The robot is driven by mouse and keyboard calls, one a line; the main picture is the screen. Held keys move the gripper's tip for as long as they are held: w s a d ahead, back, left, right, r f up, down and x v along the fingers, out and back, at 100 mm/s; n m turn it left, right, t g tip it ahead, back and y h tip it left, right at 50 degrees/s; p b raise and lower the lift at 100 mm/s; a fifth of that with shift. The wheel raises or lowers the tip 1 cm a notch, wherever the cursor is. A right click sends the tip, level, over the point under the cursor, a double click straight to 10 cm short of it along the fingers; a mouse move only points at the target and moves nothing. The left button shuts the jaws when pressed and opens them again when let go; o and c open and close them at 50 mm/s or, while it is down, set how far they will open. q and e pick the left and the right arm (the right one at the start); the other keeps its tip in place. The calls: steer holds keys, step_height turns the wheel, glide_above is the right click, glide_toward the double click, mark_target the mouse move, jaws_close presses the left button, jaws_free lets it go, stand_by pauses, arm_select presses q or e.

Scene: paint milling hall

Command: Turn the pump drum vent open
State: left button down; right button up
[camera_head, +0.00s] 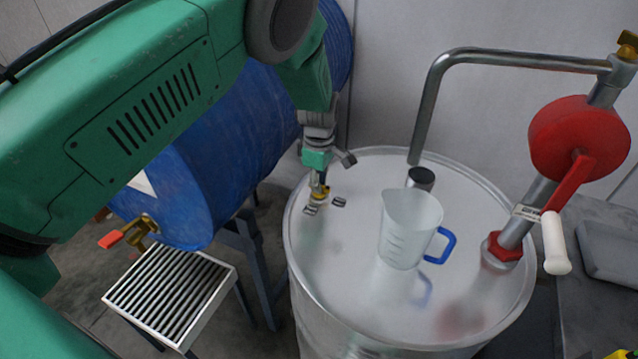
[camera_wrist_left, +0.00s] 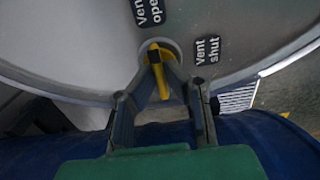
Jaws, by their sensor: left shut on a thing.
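The pump drum (camera_head: 350,270) is a steel drum with a red hand pump (camera_head: 570,140) on its lid. The yellow vent lever (camera_head: 321,192) sits near the lid's left edge; it also shows in the left wrist view (camera_wrist_left: 157,62). My left gripper (camera_head: 319,186) reaches down from above and is shut on the lever, with a finger on each side in the left wrist view (camera_wrist_left: 160,78). The "Vent open" label (camera_wrist_left: 146,10) lies beyond the lever and the "Vent shut" label (camera_wrist_left: 207,50) to its right. The lever's long end points back between the fingers, toward neither label. My right gripper is not in view.
A clear measuring jug (camera_head: 409,230) with a blue handle stands on the lid, near a dark-topped cap (camera_head: 421,179) under the pump spout (camera_head: 480,57). A blue drum (camera_head: 225,150) with a red-handled tap (camera_head: 122,236) lies at left above a slatted stand (camera_head: 172,294).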

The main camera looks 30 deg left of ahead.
arm_select(q)
steer(key=shift+s+d+f, duration=0.15)
steer(key=shift+d+f, duration=0.05)
steer(key=c, duration=1.7)
jaws_free()
steer(key=shift+w, duration=0.2)
steer(key=shift+r, duration=0.2)
step_height(320, 180, up, 11)
steer(key=shift+w+r, duration=0.1)
steer(key=shift+r, duration=0.1)
